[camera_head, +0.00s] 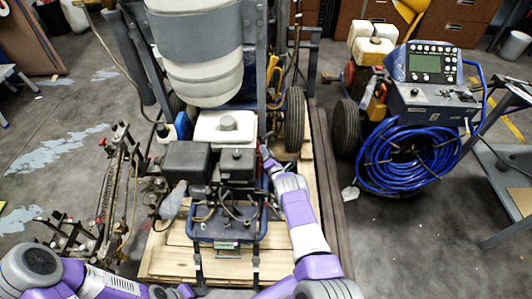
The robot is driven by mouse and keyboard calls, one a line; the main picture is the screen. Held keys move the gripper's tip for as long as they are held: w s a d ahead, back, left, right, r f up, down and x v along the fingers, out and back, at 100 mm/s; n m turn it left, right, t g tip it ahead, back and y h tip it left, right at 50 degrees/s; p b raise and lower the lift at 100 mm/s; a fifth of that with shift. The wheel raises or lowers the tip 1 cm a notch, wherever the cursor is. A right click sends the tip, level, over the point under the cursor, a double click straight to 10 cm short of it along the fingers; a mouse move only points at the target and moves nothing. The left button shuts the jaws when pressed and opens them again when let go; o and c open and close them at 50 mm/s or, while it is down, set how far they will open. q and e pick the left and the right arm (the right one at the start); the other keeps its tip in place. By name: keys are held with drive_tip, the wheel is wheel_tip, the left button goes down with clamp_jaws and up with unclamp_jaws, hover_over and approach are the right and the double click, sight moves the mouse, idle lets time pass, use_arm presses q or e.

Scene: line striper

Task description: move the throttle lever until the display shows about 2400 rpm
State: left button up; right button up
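The line striper's engine (210,162) sits in the middle on a wooden pallet, with a white tank and dark covers. I cannot make out the throttle lever; it is too small or hidden. A panel with a grey screen (425,63) stands at the upper right; no rpm figure is legible. A small greenish plate or display (226,244) is on the front of the engine frame, also unreadable. My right gripper (266,156) is at the engine's right side, close to the dark cover; its fingers are too small to judge. My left gripper (180,291) is low at the bottom edge, partly cut off.
A large white bucket (205,70) stands behind the engine. A blue hose coil (408,158) hangs on the machine at right. A rack of thin rods and hoses (105,200) stands at left. The pallet (170,262) has bare boards in front. Grey floor is open at far left.

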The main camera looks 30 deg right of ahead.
clamp_jaws()
drive_tip(key=shift+f, duration=0.1)
drive_tip(key=shift+s+m+h, duration=0.25)
drive_tip(key=shift+m+h, duration=0.05)
drive_tip(key=shift+h, duration=0.2)
drive_tip(key=o, duration=0.8)
unclamp_jaws()
